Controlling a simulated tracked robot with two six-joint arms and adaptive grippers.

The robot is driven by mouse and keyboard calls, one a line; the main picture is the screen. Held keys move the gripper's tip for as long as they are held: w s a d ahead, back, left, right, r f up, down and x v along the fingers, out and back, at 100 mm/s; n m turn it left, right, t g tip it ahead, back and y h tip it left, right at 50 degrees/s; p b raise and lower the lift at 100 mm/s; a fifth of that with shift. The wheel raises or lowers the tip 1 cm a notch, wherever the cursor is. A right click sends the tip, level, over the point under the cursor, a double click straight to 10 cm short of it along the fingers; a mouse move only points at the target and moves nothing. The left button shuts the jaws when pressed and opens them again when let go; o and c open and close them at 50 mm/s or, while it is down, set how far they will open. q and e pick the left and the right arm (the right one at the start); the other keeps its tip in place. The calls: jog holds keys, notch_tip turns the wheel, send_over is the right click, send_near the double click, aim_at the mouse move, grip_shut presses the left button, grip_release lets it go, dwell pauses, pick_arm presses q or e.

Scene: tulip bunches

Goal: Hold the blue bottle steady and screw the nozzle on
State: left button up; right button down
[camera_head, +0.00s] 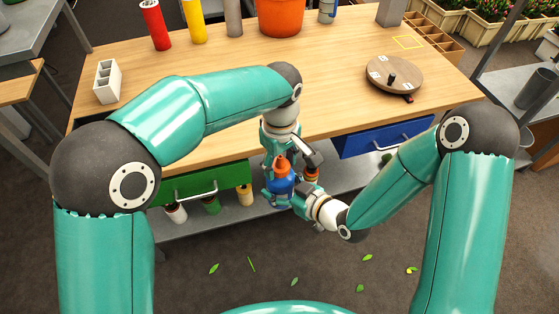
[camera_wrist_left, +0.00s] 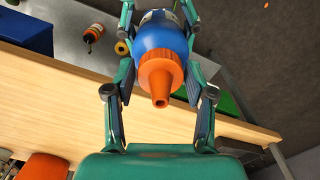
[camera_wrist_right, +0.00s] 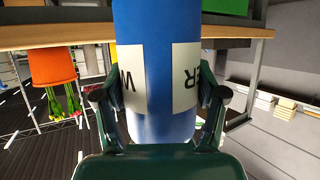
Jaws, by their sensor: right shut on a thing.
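The blue bottle (camera_head: 282,187) stands upright off the front of the workbench, with the orange nozzle (camera_head: 282,164) on its top. My right gripper (camera_wrist_right: 163,85) is shut on the bottle's body; a white label with dark letters, upside down in the right wrist view, shows between its fingers. My left gripper (camera_wrist_left: 159,20) reaches down from above, its fingers spread on both sides of the nozzle and the bottle's shoulder. In the left wrist view the nozzle (camera_wrist_left: 161,78) points at the camera, with gaps beside it. Whether its threads are seated is hidden.
The wooden workbench (camera_head: 330,90) lies behind my grippers, with a round turntable (camera_head: 394,75) and a white block holder (camera_head: 107,80) on it. A green drawer (camera_head: 200,183) and a blue drawer (camera_head: 384,137) are in its front. Small bottles stand on the lower shelf.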

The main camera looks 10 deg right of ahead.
pick_arm(q)
jog(key=c, duration=0.8)
jog(key=m, duration=0.3)
jog(key=shift+m, duration=0.4)
jog(key=m, duration=0.8)
jog(key=shift+m, duration=0.3)
jog(key=m, duration=0.5)
jog(key=shift+m, duration=0.3)
jog(key=o, duration=1.3)
